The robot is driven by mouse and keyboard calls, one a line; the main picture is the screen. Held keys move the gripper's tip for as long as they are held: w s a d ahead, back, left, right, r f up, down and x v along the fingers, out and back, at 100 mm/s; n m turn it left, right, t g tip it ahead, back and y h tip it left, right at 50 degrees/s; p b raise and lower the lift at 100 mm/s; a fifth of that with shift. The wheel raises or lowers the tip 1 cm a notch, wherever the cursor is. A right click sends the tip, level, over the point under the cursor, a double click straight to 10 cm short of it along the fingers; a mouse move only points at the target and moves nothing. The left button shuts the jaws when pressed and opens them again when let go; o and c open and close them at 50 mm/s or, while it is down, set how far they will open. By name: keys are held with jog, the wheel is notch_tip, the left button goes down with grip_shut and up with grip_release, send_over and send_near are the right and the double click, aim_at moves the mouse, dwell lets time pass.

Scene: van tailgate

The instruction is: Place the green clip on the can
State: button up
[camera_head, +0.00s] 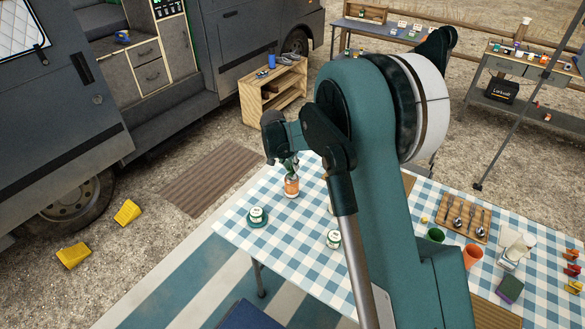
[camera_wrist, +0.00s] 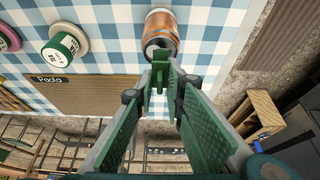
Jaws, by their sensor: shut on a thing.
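My gripper (camera_wrist: 165,78) points at the table, its two long green-padded fingers nearly together at the tips. It is shut on the green clip (camera_wrist: 160,72), a small green piece between the fingertips that is hard to tell from the pads. The copper-orange can (camera_wrist: 160,26) lies just beyond the fingertips in the wrist view. In the head view the can (camera_head: 291,188) stands upright on the checked tablecloth, with my gripper (camera_head: 290,168) right above it. I cannot tell whether the clip touches the can's rim.
A board marked Paola (camera_wrist: 90,95) lies close by. A spoon tray (camera_head: 482,234) and cups are at the right. The table's left edge is near the can.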

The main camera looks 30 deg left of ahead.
jog(key=shift+f, duration=0.6)
jog(key=shift+f, duration=0.15)
jog(key=o, duration=0.7)
jog(key=v, duration=1.2)
jog(key=shift+p, duration=0.35)
dwell(0.3)
